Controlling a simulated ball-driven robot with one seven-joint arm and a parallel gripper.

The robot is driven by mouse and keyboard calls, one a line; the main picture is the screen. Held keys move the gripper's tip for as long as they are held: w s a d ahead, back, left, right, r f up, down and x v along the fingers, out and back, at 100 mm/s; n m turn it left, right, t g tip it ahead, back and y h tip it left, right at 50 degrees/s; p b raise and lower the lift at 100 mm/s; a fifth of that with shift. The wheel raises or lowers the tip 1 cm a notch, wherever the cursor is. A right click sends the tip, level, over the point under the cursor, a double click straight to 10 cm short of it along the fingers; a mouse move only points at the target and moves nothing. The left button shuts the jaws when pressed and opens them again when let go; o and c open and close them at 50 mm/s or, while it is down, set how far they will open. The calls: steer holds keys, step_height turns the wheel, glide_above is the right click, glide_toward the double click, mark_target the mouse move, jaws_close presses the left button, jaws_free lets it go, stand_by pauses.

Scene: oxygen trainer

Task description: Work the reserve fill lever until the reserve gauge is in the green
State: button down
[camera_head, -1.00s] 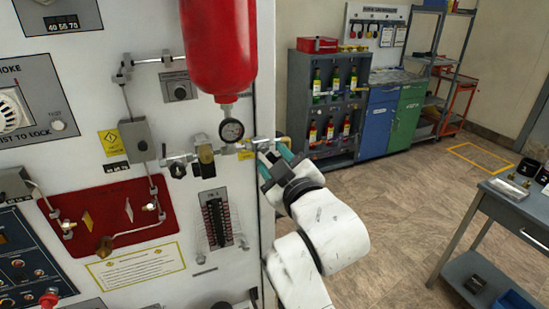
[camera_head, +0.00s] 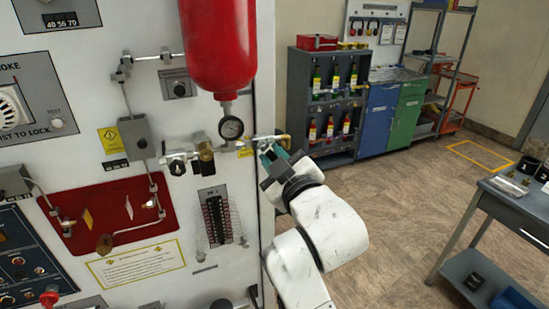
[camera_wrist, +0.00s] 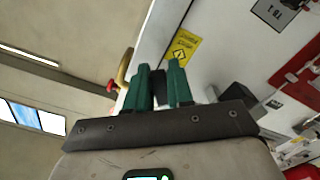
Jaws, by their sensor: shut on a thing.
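The red reserve cylinder (camera_head: 217,45) hangs on the white panel, with a small round gauge (camera_head: 231,128) below it. The gauge's needle and green band are too small to read. A pipe with brass fittings (camera_head: 205,152) runs below the gauge to the panel's right edge. My gripper (camera_head: 268,152) is at that right end, its green fingers hiding part of it. In the wrist view the fingers (camera_wrist: 159,82) are closed on a dark grip (camera_wrist: 160,90), apparently the fill lever. A curved brass part (camera_wrist: 125,68) shows just left of the fingers.
A red plate with pipes (camera_head: 112,215) and a tube indicator (camera_head: 216,218) are on the panel left of my arm. A bottle rack (camera_head: 333,100) stands behind, and a grey table (camera_head: 515,205) is at right. The floor between is clear.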

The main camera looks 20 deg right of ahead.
steer(key=shift+a, duration=0.1)
steer(key=shift+a+f+m+b, duration=0.15)
steer(key=shift+a+m+b, duration=0.2)
steer(key=shift+m, duration=0.8)
steer(key=shift+a+f+m+b, duration=0.1)
steer(key=shift+a+m+b, duration=0.25)
steer(key=shift+m, duration=0.85)
steer(key=shift+a+f+m+b, duration=0.2)
steer(key=shift+a+m, duration=0.25)
steer(key=shift+m, duration=0.7)
steer(key=shift+r, duration=0.1)
steer(key=c, duration=1.1)
jaws_free()
steer(key=s+b, duration=0.2)
steer(key=s, duration=0.8)
steer(key=shift+s, duration=0.4)
